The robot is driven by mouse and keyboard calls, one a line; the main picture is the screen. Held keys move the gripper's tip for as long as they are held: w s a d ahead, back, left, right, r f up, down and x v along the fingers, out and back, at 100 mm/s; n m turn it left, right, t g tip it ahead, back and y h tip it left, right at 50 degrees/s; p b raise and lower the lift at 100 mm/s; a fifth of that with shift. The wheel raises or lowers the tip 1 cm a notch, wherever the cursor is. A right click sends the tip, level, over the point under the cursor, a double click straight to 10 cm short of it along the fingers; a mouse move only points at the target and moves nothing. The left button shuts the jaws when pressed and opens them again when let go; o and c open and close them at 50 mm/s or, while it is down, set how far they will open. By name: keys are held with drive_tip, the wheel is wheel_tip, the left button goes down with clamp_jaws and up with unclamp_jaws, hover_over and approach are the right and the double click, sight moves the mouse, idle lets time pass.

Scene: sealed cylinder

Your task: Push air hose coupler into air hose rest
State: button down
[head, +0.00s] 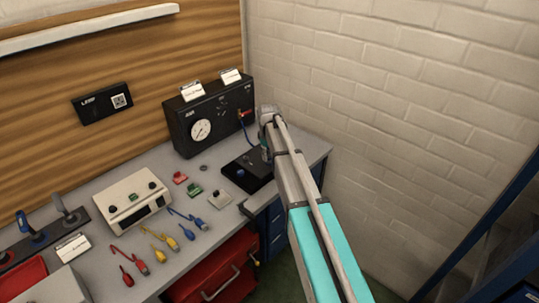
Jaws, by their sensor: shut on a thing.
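My arm reaches in from the lower right to the back right end of the bench. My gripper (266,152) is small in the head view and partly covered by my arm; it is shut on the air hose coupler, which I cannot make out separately. A thin blue air hose (246,133) runs from the front of the black AIR box (212,116) down toward my gripper. A black plate (255,165) with a small blue part lies on the bench just below and left of my gripper. I cannot tell which part is the air hose rest.
The AIR box with its round gauge stands against the wooden panel. Red, green and grey connectors (194,190), a beige meter (132,200) and several coloured leads (160,240) lie on the bench (160,160). A white brick wall (390,90) stands close on the right.

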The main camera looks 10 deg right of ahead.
drive_tip(key=shift+r+p, duration=2.3)
drive_tip(key=shift+r, duration=0.15)
drive_tip(key=shift+r, duration=0.2)
drive_tip(key=shift+f, duration=0.35)
drive_tip(key=shift+s, duration=0.1)
